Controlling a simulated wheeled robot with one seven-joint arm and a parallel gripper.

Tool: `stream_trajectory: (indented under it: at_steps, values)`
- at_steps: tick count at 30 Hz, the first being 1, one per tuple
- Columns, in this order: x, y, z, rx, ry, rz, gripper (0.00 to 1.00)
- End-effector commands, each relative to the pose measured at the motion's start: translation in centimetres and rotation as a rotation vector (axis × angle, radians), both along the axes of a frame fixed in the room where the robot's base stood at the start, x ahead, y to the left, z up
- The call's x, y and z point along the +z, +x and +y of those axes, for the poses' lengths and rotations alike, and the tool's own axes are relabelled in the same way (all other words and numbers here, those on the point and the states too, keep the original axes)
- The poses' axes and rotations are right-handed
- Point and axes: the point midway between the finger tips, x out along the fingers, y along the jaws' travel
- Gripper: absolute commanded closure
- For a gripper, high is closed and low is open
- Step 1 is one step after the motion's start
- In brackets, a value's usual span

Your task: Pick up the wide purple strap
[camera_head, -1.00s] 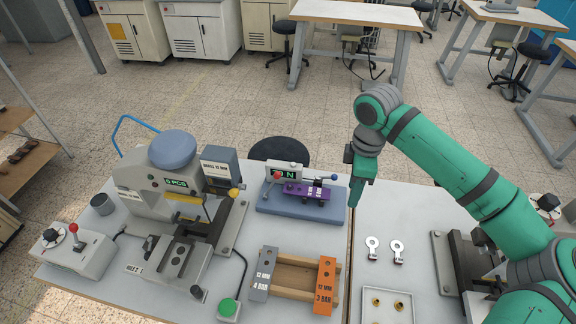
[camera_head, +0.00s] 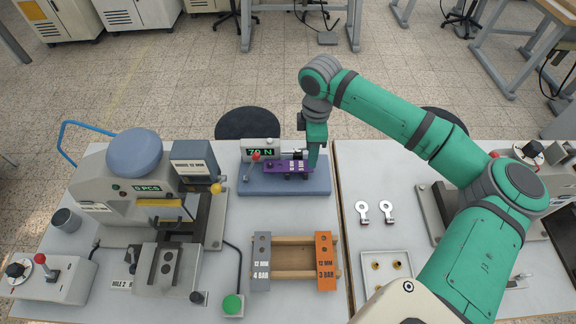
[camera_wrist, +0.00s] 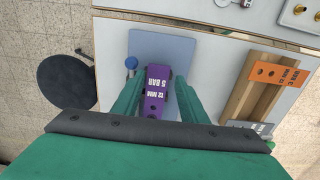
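The wide purple strap (camera_head: 285,167) lies on the blue-grey base (camera_head: 290,188) of a small device with a green "N" display (camera_head: 261,152). In the wrist view the strap (camera_wrist: 156,92) points toward me and carries the white print "12 MM 5 BAR". My gripper (camera_head: 313,160) is at the strap's right end in the head view. In the wrist view my gripper (camera_wrist: 158,90) is open, with one green finger on each side of the strap and a visible gap beside it.
A wooden rack (camera_head: 294,259) holds a grey strap (camera_head: 262,262) and an orange strap (camera_head: 326,262) in front. A large stamping press (camera_head: 140,195) stands left. Two metal tags (camera_head: 387,212) and a small tray (camera_head: 388,270) lie right. A blue-knobbed lever (camera_wrist: 131,63) stands close to one finger.

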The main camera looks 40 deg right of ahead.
Motion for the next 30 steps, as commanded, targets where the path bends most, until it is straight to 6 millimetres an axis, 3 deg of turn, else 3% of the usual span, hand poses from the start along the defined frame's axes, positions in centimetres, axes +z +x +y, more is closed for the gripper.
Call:
stream_trajectory:
  at_steps: [9,26,30]
  values:
    - [-4.0,0.2,0.1,0.006,0.000,0.001,0.61]
    - [-4.5,0.2,0.1,0.004,0.001,0.001,0.61]
    - [-4.5,0.2,0.1,0.004,-0.001,0.001,0.88]
